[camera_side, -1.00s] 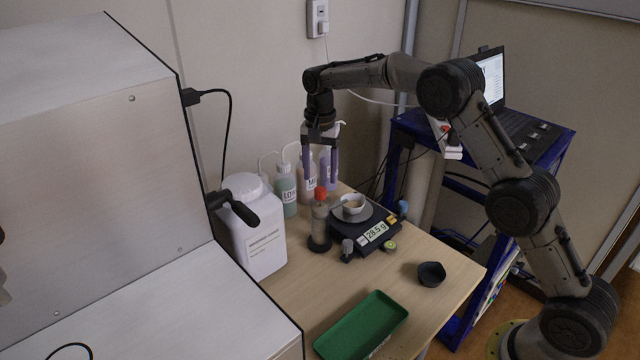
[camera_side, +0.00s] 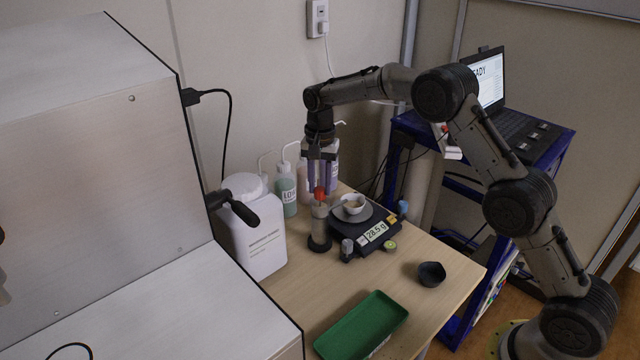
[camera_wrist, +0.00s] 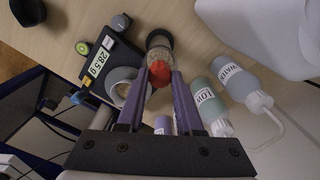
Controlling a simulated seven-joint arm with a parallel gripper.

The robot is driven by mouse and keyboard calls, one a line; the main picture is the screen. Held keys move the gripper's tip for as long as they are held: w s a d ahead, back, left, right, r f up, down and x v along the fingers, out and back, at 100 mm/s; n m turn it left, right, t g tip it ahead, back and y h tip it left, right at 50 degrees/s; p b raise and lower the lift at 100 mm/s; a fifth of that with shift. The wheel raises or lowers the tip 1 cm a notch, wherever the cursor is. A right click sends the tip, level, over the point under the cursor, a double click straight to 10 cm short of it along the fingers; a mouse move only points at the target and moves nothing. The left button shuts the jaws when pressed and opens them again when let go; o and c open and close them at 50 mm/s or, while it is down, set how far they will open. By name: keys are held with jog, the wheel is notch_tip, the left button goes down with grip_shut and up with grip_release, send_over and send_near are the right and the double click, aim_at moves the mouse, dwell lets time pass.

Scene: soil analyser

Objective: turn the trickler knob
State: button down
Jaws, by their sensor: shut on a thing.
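The trickler (camera_side: 319,222) stands upright on the table, a clear brownish tube on a dark round base with a red knob (camera_side: 319,192) on top. My gripper (camera_side: 320,188) points straight down over it, with its purple fingers on either side of the red knob, shut on it. In the wrist view the red knob (camera_wrist: 161,69) sits between the two fingertips (camera_wrist: 161,78). Just right of the trickler is a black balance (camera_side: 366,237) reading 28.5 g. A small white bowl (camera_side: 353,206) with light brown contents sits on its pan.
Squeeze bottles (camera_side: 286,190) stand behind the trickler. A large white jug (camera_side: 258,240) stands to its left. A small black cup (camera_side: 431,274) and a green tray (camera_side: 362,325) lie at the front. Bare table lies between tray and balance.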

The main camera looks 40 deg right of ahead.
dwell(0.4)
jog(key=n, duration=0.4)
jog(key=shift+n, duration=0.4)
jog(key=n, duration=0.5)
jog(key=shift+r, duration=0.1)
jog(key=n, duration=0.9)
jog(key=shift+n, duration=0.4)
jog(key=c, duration=0.6)
grip_release()
jog(key=shift+o, duration=0.2)
